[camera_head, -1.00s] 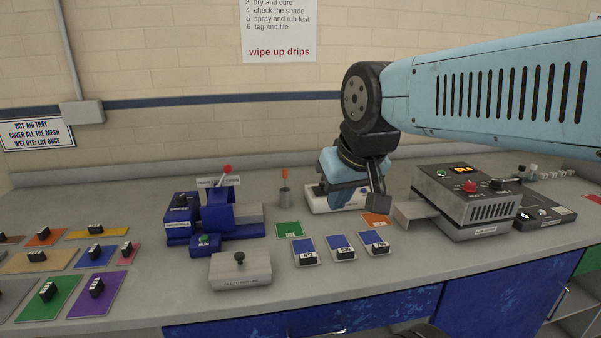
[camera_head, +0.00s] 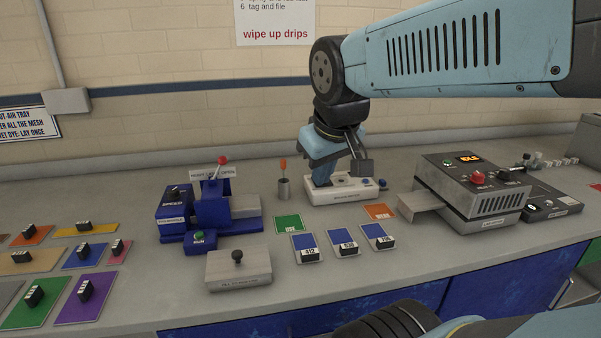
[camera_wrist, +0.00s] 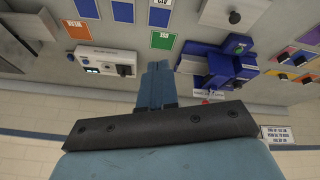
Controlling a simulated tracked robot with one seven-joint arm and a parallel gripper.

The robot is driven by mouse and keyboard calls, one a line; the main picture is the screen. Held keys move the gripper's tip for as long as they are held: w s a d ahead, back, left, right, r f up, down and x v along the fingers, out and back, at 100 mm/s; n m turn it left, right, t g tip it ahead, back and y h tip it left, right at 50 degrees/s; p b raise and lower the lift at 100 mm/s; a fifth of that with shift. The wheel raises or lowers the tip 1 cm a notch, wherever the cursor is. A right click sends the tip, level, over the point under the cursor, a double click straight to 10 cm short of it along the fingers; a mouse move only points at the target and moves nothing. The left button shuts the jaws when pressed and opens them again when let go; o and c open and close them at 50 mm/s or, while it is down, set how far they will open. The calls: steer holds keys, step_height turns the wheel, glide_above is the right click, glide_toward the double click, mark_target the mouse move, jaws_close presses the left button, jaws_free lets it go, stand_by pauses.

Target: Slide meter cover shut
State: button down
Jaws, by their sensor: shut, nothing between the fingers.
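The white meter (camera_head: 350,194) stands on the bench below my arm. It also shows in the wrist view (camera_wrist: 106,57), with a small lit display and a dark raised part on its top. I cannot tell for sure which part is the cover or how far it is open. My gripper (camera_head: 322,183) points down at the left end of the meter and hides part of its top. In the wrist view my gripper (camera_wrist: 156,66) is shut and empty, its fingers just beside the meter's end. Contact cannot be told.
A blue machine (camera_head: 215,208) with a red-knobbed lever stands left, a grey block (camera_head: 238,268) before it. Green, orange and blue cards lie in front. A grey heater box (camera_head: 475,190) with a protruding tray stands right.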

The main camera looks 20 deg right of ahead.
steer(key=w+d+f+n+g+h, duration=0.25)
steer(key=w+f+n, duration=0.25)
steer(key=w+n, duration=0.7)
steer(key=w+d+f+n+g+h, duration=0.1)
steer(key=w+f+n+h, duration=0.45)
steer(key=w, duration=1.05)
steer(key=w+d+f, duration=0.1)
steer(key=d+f, duration=0.1)
steer(key=d, duration=0.1)
steer(key=d+f+n+y, duration=0.1)
steer(key=d+f, duration=0.1)
steer(key=d, duration=0.1)
steer(key=w+d+f+n, duration=0.1)
steer(key=d+f, duration=0.2)
steer(key=shift+w+d+t, duration=0.25)
steer(key=shift+w+d, duration=0.1)
steer(key=shift+d+f, duration=0.1)
steer(key=shift+d, duration=0.15)
steer(key=shift+w, duration=0.1)
